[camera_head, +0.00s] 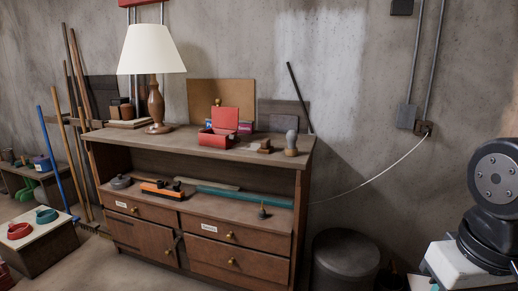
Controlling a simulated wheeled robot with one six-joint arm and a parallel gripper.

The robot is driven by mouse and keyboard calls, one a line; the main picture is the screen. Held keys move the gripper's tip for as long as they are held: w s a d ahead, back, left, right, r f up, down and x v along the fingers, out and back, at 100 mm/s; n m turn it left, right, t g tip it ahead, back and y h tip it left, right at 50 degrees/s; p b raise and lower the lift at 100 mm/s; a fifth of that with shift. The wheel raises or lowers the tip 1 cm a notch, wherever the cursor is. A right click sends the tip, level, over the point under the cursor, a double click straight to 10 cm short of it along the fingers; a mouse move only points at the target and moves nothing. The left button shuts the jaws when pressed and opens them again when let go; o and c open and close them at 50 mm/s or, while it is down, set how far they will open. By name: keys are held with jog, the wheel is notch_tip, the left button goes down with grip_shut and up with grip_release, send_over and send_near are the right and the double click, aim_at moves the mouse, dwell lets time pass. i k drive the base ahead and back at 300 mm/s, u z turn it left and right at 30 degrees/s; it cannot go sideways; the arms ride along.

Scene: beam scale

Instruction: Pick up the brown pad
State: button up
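A small brown block-like thing (265,147) lies on the top of the wooden cabinet (190,146), towards its right end. It may be the brown pad, but it is too small to tell. Just right of it stands a knob-shaped thing with a grey top and brown base (291,143). To its left is an open red box (219,133). My gripper is out of view; only a dark part of my arm shows at the right edge, well apart from the cabinet.
A lamp (152,50) stands on the cabinet's left end. The open shelf holds an orange-and-black tool (160,188) and a teal roll (240,197). A dark round bin (345,262) stands right of the cabinet. A cable (375,178) hangs along the wall. A low table (45,245) stands left.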

aim_at(265, 148)
jog(key=i, duration=2.3)
